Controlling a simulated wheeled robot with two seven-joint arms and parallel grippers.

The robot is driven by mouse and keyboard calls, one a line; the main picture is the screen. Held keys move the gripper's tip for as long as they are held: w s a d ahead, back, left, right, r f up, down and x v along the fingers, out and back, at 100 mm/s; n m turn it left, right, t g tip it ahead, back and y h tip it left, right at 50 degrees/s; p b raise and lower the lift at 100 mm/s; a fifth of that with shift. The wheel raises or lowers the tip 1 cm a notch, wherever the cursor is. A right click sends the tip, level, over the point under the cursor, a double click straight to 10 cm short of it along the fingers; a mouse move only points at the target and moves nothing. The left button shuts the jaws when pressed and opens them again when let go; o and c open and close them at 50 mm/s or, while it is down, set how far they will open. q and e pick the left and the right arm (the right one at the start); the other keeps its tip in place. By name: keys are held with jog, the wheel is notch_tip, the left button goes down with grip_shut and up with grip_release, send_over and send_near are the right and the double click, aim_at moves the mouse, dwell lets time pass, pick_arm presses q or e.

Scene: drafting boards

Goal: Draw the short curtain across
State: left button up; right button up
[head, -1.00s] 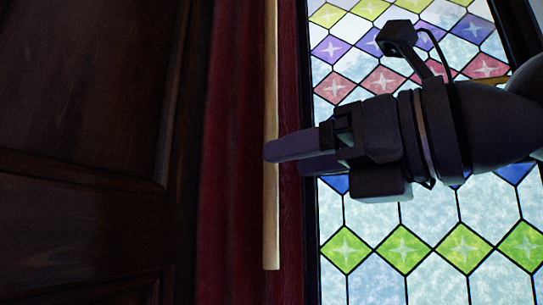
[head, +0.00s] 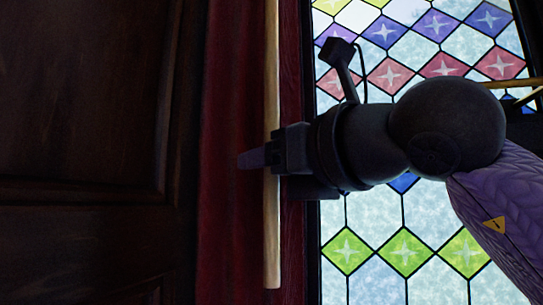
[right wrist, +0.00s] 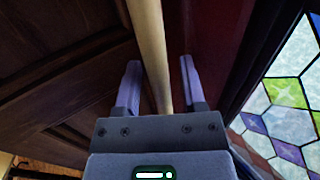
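The dark red curtain (head: 228,240) hangs in a narrow gathered strip between the dark wood panelling and the window. A pale wooden rod (head: 272,235) hangs upright in front of the curtain's right side, its lower end free. My right gripper (head: 253,160) reaches in from the right at about the rod's mid-height in the head view. In the right wrist view the rod (right wrist: 149,40) runs between the two open fingers, with a gap on each side. The head view partly hides the fingers behind the rod. My left gripper is not in view.
A stained-glass window (head: 375,235) with coloured diamond panes fills the right side, behind my right arm. Dark wood panelling (head: 80,110) stands at the left. A gold-coloured bar (head: 505,84) shows near the right edge.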

grip_shut()
dwell(1.2)
